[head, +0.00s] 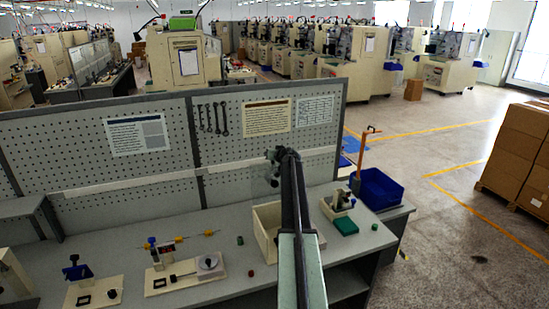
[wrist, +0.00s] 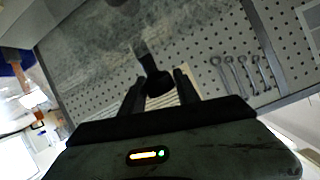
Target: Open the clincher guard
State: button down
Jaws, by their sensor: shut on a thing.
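The clincher guard appears as a smoky, see-through panel (wrist: 95,45) across the upper left of the wrist view, with the pegboard showing through it. A dark handle with a rounded end (wrist: 151,68) reaches from it to between my fingers. My gripper (wrist: 160,92) is shut on this handle. In the head view my gripper (head: 277,157) is raised in front of the pegboard, above the bench. A faint part of the guard (head: 260,184) shows just left of my arm there. My arm hides much of what lies beneath and behind it.
Small fixtures stand to the left. A green block (head: 346,226) and a blue crate (head: 380,187) are to the right. Wrenches (head: 214,118) hang on the pegboard (head: 160,175) behind.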

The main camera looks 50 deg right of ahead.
jog(key=shift+w, duration=0.4)
jog(key=c, duration=1)
grip_release()
jog(key=shift+w+f, duration=0.1)
jog(key=shift+s, duration=0.2)
jog(key=p+v, duration=0.3)
jog(key=v, duration=0.4)
jog(key=shift+w, duration=0.15)
jog(key=shift+s+a+r, duration=0.2)
jog(key=shift+s, duration=0.2)
